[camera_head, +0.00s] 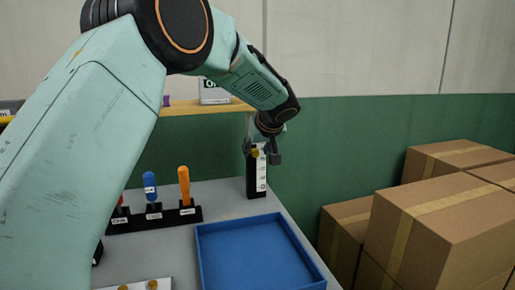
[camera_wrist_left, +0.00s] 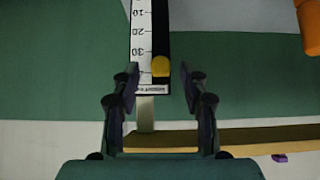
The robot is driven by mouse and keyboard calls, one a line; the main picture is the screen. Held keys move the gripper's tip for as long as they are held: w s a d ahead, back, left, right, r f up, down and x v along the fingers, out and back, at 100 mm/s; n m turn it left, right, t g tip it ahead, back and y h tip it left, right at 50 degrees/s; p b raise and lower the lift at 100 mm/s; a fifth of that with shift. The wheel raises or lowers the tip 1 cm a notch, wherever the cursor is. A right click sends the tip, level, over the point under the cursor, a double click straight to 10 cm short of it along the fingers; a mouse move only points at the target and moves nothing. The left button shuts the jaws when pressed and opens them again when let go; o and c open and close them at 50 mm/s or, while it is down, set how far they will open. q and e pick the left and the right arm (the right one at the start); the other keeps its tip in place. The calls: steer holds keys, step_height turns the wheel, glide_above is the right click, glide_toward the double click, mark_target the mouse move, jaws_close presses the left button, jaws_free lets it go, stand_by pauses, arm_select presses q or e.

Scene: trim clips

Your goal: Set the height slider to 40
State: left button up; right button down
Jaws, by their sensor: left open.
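The height slider is a black upright post (camera_head: 251,184) with a white number scale (camera_head: 261,172) at the back right of the grey table. Its yellow knob (camera_head: 255,153) is near the top. In the left wrist view the scale (camera_wrist_left: 141,30) reads 10, 20, 30, then a 4 whose second digit the knob (camera_wrist_left: 161,66) hides. The knob sits just beside that last mark, slightly toward 30. My left gripper (camera_head: 262,152) is at the post's top. In the wrist view its fingers (camera_wrist_left: 159,78) are open on either side of the knob, with gaps.
A blue tray (camera_head: 203,258) lies in front of the post. A black rack (camera_head: 124,226) with red, blue and orange-handled tools stands left. A strip with yellow knobs (camera_head: 137,287) is at the front edge. Cardboard boxes (camera_head: 440,225) are stacked right. A wooden shelf (camera_head: 185,108) runs behind.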

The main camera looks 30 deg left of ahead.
arm_select(q)
steer(key=v, duration=1.2)
steer(key=shift+d, duration=0.1)
